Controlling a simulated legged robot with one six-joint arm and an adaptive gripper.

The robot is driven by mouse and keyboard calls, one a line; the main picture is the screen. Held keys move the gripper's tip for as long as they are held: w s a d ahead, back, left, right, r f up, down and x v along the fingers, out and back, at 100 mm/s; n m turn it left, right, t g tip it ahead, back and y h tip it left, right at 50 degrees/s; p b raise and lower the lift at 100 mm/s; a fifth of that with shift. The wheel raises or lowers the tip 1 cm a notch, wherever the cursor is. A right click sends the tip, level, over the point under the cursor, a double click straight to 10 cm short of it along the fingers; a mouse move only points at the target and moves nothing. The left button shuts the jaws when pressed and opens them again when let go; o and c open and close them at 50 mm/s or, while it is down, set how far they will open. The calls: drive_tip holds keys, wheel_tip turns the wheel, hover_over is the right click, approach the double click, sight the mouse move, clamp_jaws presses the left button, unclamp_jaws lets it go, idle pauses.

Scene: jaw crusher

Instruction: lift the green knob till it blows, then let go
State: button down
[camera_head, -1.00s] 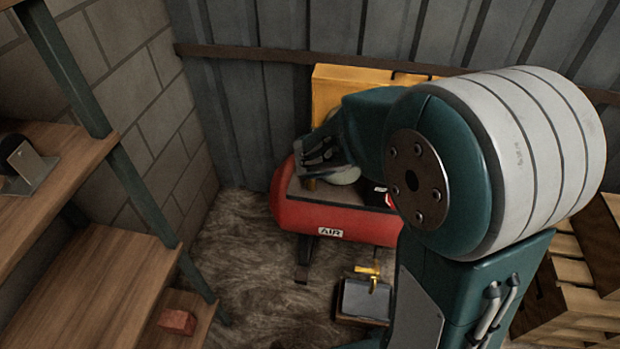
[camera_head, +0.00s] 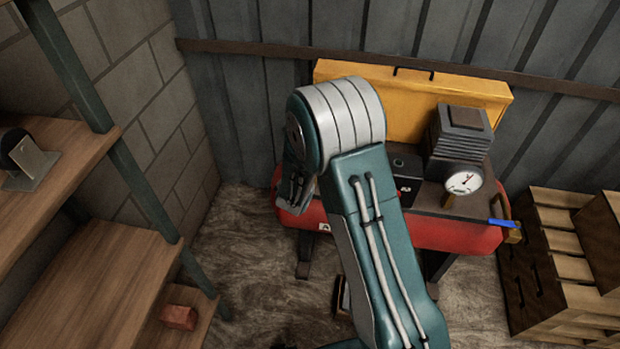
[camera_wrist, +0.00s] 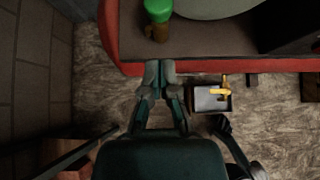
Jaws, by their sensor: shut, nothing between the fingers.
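The green knob (camera_wrist: 158,9) sits on a brass stem (camera_wrist: 157,33) at the top of the wrist view, cut by the picture's top edge. It stands on the left end of the red compressor tank (camera_head: 455,232), whose rim also shows in the wrist view (camera_wrist: 220,66). My gripper (camera_wrist: 159,68) is shut and empty, its fingertips just below the knob in that picture and apart from it. In the head view my gripper (camera_head: 294,190) is at the tank's left end, and the knob cannot be made out there.
A pressure gauge (camera_head: 464,182) and a dark motor block (camera_head: 463,131) stand on the tank. A blue-handled valve (camera_head: 503,223) is at its right end. A yellow panel (camera_head: 405,102) is behind. Wooden shelves (camera_head: 85,270) stand left, crates (camera_head: 560,250) right. A brass tap (camera_wrist: 224,88) is low in front.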

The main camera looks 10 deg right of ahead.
drive_tip(key=x, duration=0.9)
drive_tip(key=shift+d, duration=0.1)
